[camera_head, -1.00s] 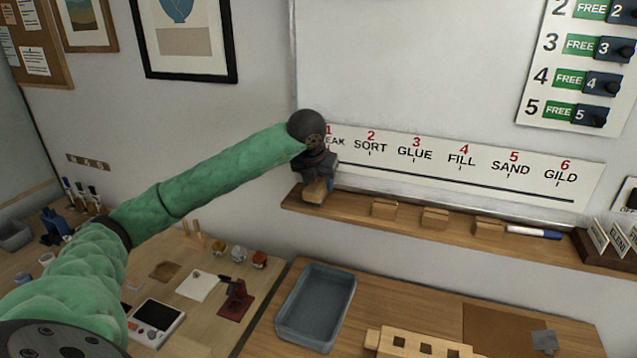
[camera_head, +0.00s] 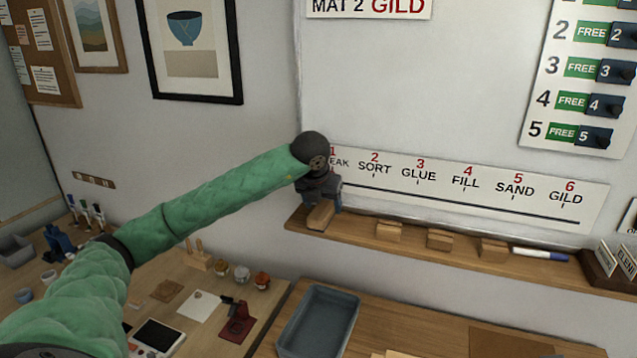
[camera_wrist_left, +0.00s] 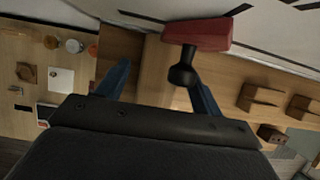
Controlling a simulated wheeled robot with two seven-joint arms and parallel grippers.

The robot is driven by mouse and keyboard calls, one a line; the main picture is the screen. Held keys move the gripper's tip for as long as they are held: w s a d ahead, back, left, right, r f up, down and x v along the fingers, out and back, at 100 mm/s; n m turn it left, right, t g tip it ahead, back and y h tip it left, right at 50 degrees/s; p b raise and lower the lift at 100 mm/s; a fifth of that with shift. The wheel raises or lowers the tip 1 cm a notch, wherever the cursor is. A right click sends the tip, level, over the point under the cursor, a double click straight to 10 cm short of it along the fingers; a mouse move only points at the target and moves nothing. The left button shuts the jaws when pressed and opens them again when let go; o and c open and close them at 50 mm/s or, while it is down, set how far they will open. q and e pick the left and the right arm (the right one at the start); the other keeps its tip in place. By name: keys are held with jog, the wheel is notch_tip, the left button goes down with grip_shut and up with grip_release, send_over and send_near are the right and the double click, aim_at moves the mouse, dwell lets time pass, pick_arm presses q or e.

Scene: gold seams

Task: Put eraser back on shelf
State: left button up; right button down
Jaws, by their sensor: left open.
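My left gripper (camera_head: 320,205) is open at the left end of the wooden shelf (camera_head: 460,262) below the whiteboard. A small wooden block (camera_head: 320,215) shows just below the gripper; I cannot tell whether it is the eraser or whether the fingers touch it. In the left wrist view the two blue fingers (camera_wrist_left: 158,88) stand apart, with wooden surface visible between them. A red piece with a black knob (camera_wrist_left: 197,34) lies beyond the right finger, against the white board. No eraser is clearly recognisable. My right gripper is not in view.
Several similar wooden blocks (camera_head: 389,231) and a blue-capped marker (camera_head: 540,254) sit along the shelf, with gaps between. A card holder (camera_head: 600,270) stands at its right end. A grey tray (camera_head: 320,318) and a workbench with small jars (camera_head: 241,273) lie below.

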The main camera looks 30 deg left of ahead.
aim_at(321, 212)
pick_arm(q)
jog(key=shift+s+r+p, duration=0.1)
jog(key=shift+r+p, duration=0.2)
jog(key=shift+r, duration=0.35)
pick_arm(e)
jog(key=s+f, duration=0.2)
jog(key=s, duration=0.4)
pick_arm(q)
jog(key=shift+s+r, duration=0.1)
jog(key=shift+r, duration=0.15)
jog(key=shift+b+v, duration=0.6)
jog(key=shift+v, duration=0.35)
jog(key=shift+s+r, duration=0.1)
jog(key=shift+r, duration=0.15)
jog(key=b+v, duration=0.4)
jog(key=v, duration=0.4)
jog(key=shift+s+r, duration=0.2)
jog(key=shift+r, duration=0.15)
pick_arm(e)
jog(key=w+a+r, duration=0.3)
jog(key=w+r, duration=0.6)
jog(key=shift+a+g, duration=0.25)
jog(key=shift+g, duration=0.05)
pick_arm(q)
jog(key=shift+d+f, duration=0.1)
jog(key=shift+d, duration=0.05)
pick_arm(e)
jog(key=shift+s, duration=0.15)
